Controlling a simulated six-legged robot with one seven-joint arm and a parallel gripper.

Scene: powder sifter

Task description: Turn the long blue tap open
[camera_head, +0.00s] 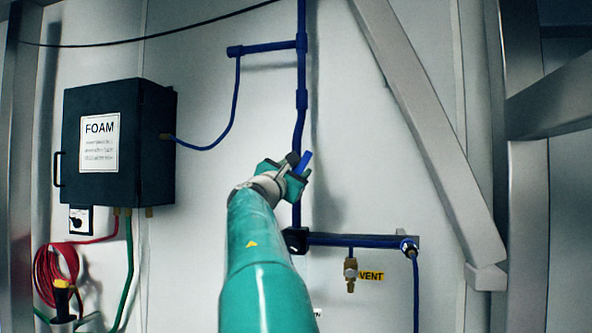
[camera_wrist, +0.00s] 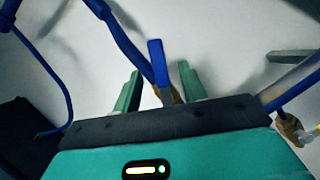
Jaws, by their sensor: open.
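The long blue tap handle (camera_head: 304,162) shows at the end of my arm on the blue vertical pipe (camera_head: 301,120). In the wrist view the blue handle (camera_wrist: 156,62) stands upright between the two green fingers, with a brass part at its lower end. My gripper (camera_wrist: 160,85) is open, with one finger on each side of the handle and a visible gap at both sides. In the head view my gripper (camera_head: 287,172) partly hides the tap and the pipe behind it.
A black FOAM box (camera_head: 120,145) is on the wall at left. A brass vent valve (camera_head: 350,272) hangs under the blue horizontal pipe (camera_head: 350,241) at lower right. A grey diagonal beam (camera_head: 425,125) crosses at right. A red hose (camera_head: 50,275) hangs at lower left.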

